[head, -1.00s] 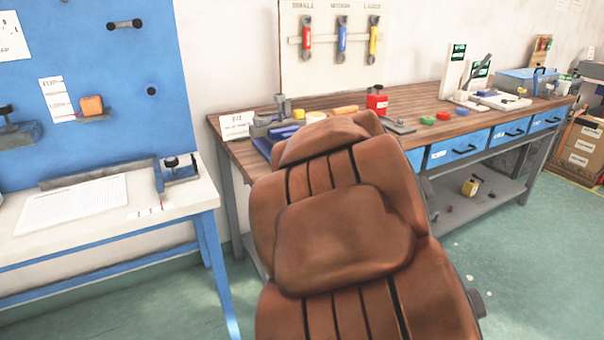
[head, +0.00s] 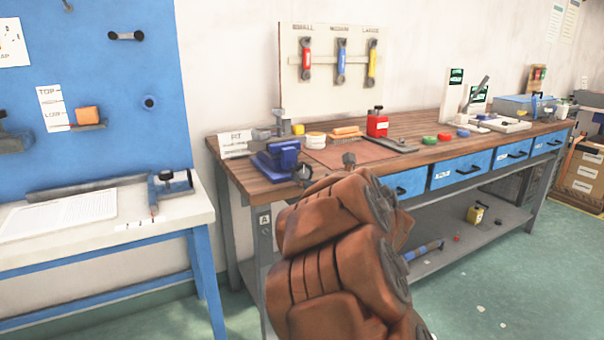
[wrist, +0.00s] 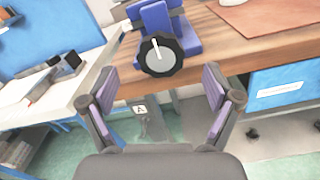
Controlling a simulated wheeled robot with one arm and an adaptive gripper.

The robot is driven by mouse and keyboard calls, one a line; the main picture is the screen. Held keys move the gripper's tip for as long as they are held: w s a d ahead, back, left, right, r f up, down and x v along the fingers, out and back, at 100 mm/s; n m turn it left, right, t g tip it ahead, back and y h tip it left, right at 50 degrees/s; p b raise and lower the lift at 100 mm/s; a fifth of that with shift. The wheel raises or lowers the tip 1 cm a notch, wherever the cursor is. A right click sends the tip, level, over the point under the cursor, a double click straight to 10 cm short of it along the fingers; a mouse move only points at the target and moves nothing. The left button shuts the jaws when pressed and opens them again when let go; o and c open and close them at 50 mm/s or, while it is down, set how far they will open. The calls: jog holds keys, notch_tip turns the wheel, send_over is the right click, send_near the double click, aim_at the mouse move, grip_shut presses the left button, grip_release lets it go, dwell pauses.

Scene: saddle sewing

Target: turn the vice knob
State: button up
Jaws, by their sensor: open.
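The blue vice (head: 278,155) stands at the left front corner of the wooden bench. Its dark round knob (head: 303,173) faces forward at the bench's front edge. In the wrist view the knob (wrist: 161,55) is at upper centre, in front of the blue vice body (wrist: 158,17). A white line on the knob's face points nearly straight up. My gripper (wrist: 160,88) is open and empty, with its two purple-padded fingers apart. The knob shows just beyond the fingertips, roughly centred between them. In the head view the gripper's fingers cannot be made out behind my brown arm.
A white card (head: 235,143) stands left of the vice. A brown mat (head: 350,152), a brush (head: 345,133) and a red box (head: 377,124) are on the bench to its right. A white table (head: 120,215) with a blue frame stands at the left. Green floor is open in front.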

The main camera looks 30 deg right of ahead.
aim_at(305, 172)
jog(key=shift+w+d, duration=0.15)
jog(key=shift+w, duration=1.5)
jog(key=shift+w+d, duration=0.15)
jog(key=shift+w, duration=1.45)
jog(key=shift+c, duration=0.3)
jog(key=c, duration=1.1)
